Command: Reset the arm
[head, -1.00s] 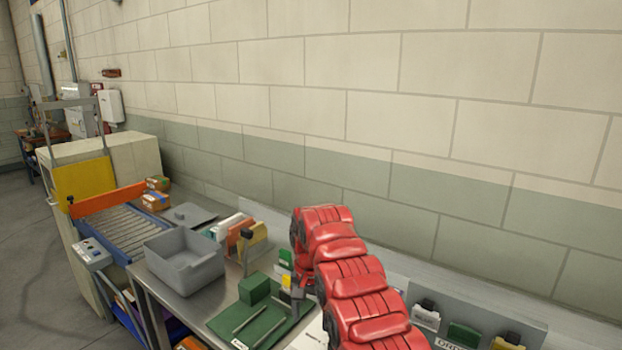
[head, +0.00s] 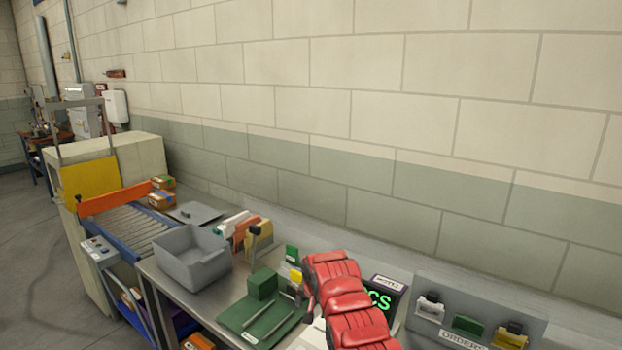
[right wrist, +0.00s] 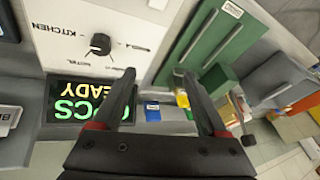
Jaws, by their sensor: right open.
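My right arm (head: 345,305) shows in the head view as red segments reaching over the worktable; its gripper is not clearly visible there. In the right wrist view my right gripper (right wrist: 158,75) has its two dark fingers spread apart with nothing between them. Its fingers point towards the area between a white panel with a black knob (right wrist: 95,20) and a green mat (right wrist: 225,20). My left gripper is not in either view.
The green mat (head: 250,325) carries rods and a green block (head: 262,284). A grey bin (head: 190,265) stands to its left, before upright dividers. A lit screen (head: 384,299) stands behind my arm. An orders rack (head: 470,318) is at the right.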

